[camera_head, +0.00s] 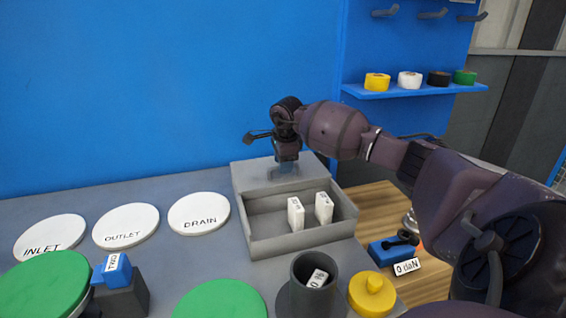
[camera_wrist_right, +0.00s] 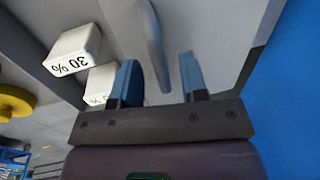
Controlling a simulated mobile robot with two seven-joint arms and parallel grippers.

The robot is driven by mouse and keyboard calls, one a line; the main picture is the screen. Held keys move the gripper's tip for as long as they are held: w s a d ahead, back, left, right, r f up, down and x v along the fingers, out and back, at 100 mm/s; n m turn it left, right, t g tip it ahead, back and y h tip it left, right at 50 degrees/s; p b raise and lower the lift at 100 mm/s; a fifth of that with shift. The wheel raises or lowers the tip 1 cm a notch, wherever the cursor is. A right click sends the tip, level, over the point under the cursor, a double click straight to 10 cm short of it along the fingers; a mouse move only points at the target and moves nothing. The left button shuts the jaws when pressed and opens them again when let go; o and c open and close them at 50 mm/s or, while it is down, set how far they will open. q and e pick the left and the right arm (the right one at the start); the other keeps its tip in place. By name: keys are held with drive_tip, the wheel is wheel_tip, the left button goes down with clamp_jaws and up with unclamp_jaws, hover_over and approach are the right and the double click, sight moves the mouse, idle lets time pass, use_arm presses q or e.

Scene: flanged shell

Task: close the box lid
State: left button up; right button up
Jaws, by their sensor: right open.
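The grey open-topped box (camera_head: 250,240) stands on the work table with its inside exposed. Its grey lid (camera_head: 247,178) is open and lies back behind the box. In the right wrist view a grey bar-like handle (camera_wrist_right: 152,42) shows on the lid's pale surface (camera_wrist_right: 205,35). My right gripper (camera_head: 287,166) points down over the lid. Its blue fingers (camera_wrist_right: 161,80) are apart, with the handle's near end between them in the picture. I cannot tell whether they touch it. My left gripper is not in view.
Two white labelled blocks (camera_head: 296,214) stand inside the box. A dark cup (camera_head: 305,295), a yellow knobbed piece (camera_head: 371,294) and a blue piece (camera_head: 389,255) are near its front and right. White discs (camera_head: 199,213) lie left. A blue wall (camera_head: 170,80) rises behind.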

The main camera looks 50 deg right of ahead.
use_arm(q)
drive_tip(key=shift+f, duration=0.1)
use_arm(e)
clamp_jaws()
drive_tip(key=shift+s, duration=0.1)
drive_tip(key=shift+s+a+r+p, duration=0.15)
drive_tip(key=shift+s+r+p, duration=0.05)
drive_tip(key=shift+s+p, duration=0.1)
use_arm(q)
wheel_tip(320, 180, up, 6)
drive_tip(key=p, duration=0.7)
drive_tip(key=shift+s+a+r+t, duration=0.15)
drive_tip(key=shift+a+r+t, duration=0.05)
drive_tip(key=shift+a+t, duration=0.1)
use_arm(e)
drive_tip(key=s+a, duration=0.4)
drive_tip(key=s, duration=0.3)
drive_tip(key=s+a, duration=0.3)
drive_tip(key=s, duration=0.4)
drive_tip(key=shift+a+f, duration=0.3)
drive_tip(key=shift+a, duration=0.1)
unclamp_jaws()
drive_tip(key=shift+s+r, duration=0.1)
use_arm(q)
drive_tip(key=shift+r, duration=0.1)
